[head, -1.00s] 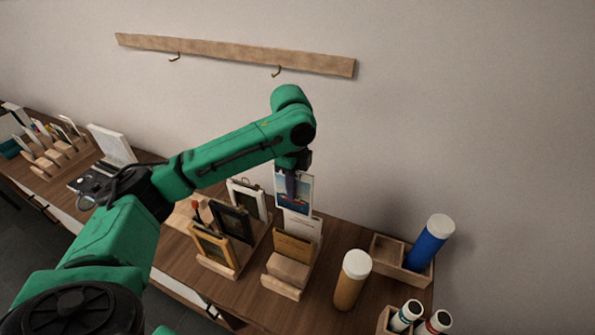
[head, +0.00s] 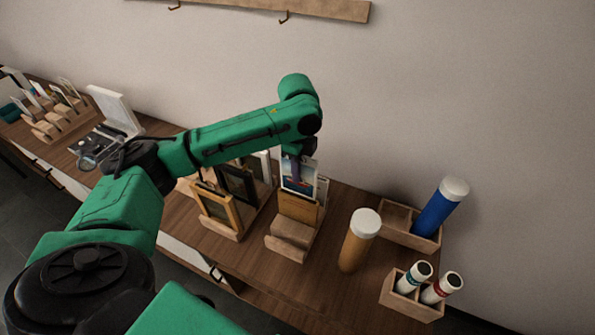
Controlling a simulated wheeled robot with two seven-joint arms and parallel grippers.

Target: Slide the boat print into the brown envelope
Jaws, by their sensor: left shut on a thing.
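The boat print (head: 300,181) is a small upright picture with a white border, blue sky and a red patch low down. My left gripper (head: 297,166) is shut on its upper part and comes down from above. The brown envelope (head: 298,208) stands upright in a stepped wooden holder (head: 288,246). The print's lower edge meets the envelope's top edge in this view; I cannot tell whether it is inside or behind it. The gripper covers part of the print. My right gripper is not in view.
A white card (head: 322,190) stands behind the envelope. Framed pictures (head: 218,208) stand in a rack to the left. A brown tube (head: 359,240) with a white cap stands close on the right. A blue tube (head: 440,208) leans in a wooden tray further right.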

